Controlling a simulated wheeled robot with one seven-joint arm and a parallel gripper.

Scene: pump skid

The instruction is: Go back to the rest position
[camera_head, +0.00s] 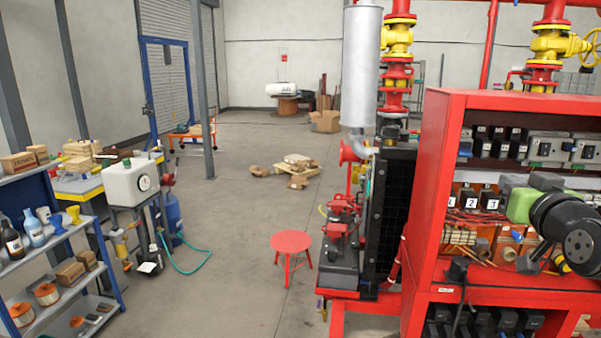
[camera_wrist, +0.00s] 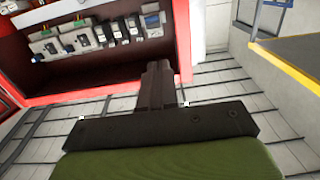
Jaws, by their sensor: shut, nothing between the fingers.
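My gripper shows in the wrist view (camera_wrist: 160,82), with its dark fingers together and nothing between them. The fingers point toward the red cabinet (camera_wrist: 183,40), clear of the devices on its shelf. In the head view my green and black arm (camera_head: 525,205) is in front of the red cabinet (camera_head: 427,190) at the right. My fingertips cannot be made out in the head view.
A blue shelf (camera_head: 75,240) with bottles and spools stands at the left. A red stool (camera_head: 291,243) stands mid-floor beside the pump skid. Open concrete floor (camera_head: 235,215) lies between them. Cardboard pieces (camera_head: 297,170) lie farther back. A yellow-edged surface shows in the wrist view (camera_wrist: 290,65).

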